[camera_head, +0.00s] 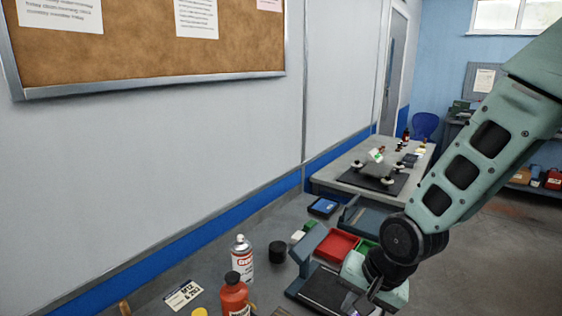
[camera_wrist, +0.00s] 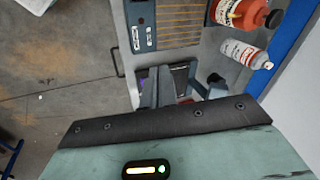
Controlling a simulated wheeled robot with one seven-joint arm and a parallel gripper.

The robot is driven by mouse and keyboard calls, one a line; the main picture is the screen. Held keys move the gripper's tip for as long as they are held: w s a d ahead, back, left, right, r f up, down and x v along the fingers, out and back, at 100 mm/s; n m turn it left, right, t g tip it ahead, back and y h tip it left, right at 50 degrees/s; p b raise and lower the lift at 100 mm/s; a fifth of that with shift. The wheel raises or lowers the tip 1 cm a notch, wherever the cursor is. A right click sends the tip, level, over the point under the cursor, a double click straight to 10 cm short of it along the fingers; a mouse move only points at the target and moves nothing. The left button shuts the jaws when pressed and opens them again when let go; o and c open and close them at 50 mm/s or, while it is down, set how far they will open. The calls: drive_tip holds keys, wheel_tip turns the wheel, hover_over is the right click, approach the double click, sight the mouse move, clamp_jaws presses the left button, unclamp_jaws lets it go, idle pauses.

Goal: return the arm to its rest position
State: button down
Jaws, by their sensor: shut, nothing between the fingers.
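My arm (camera_head: 470,165), pale green with dark joints, reaches down from the upper right in the head view. My gripper (camera_head: 356,302) is low at the bottom edge, over the near bench. It is shut and empty. Its tips are small and partly cut off by the frame. A blue-grey stand (camera_head: 311,252) with a dark base is close to the left of the gripper in the head view; any gap is unclear.
A red-orange bottle (camera_head: 235,294) and white spray can (camera_head: 243,260) stand left of the stand; both show in the wrist view (camera_wrist: 240,12), (camera_wrist: 245,54). A red tray (camera_head: 337,246) lies behind. A farther table (camera_head: 330,177) stands along the wall. Open floor (camera_head: 500,255) is at right.

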drive_tip(key=s+r+n+g+h, duration=0.1)
drive_tip(key=s+r+n, duration=0.3)
drive_tip(key=s, duration=0.5)
drive_tip(key=s+r+n+g+h, duration=0.1)
drive_tip(key=s+r+n, duration=0.4)
drive_tip(key=s+n, duration=0.3)
drive_tip(key=shift+s+d+n+g+h, duration=0.3)
drive_tip(key=shift+s+d+g, duration=0.1)
drive_tip(key=shift+s, duration=0.6)
drive_tip(key=shift+r, duration=0.1)
